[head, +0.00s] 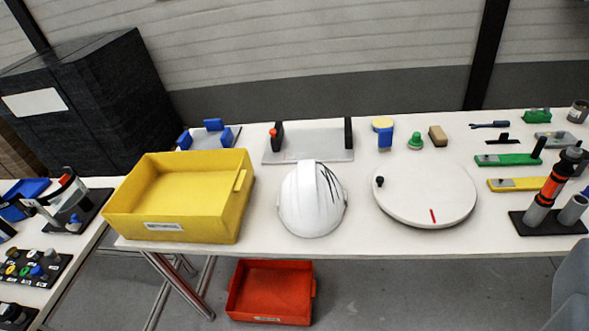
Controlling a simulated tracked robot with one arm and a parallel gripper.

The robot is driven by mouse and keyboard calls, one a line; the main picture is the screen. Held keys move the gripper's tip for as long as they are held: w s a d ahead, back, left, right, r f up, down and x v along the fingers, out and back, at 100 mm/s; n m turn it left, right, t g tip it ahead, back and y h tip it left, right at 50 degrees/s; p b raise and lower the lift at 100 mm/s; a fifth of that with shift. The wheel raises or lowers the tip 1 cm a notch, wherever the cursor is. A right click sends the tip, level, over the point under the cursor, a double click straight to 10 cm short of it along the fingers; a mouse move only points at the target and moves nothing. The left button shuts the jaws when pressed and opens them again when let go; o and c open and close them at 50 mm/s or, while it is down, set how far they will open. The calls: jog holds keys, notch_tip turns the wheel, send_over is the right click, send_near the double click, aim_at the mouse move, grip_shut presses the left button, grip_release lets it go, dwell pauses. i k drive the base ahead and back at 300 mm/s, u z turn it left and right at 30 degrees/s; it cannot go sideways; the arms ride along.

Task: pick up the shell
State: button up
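A white helmet shell (312,200) with dark streaks on its upper right sits dome up on the white table, near the front edge. It stands between a yellow bin on its left and a round white disc on its right, apart from both. My gripper is not in view, so its state does not show.
The yellow bin (178,240) looks empty. The round disc (425,210) carries a black knob and red mark. Behind the shell is a grey plate with black posts (308,150). A red bin (270,291) is on the floor below. A torch-like tool (553,187) stands far right.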

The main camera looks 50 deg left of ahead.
aim_at(312, 201)
jog(key=u, duration=0.45)
jog(key=i, duration=0.9)
jog(key=u, duration=0.6)
jog(key=k, duration=0.75)
jog(key=u, duration=0.2)
jog(key=i, duration=0.75)
jog(key=z, duration=0.1)
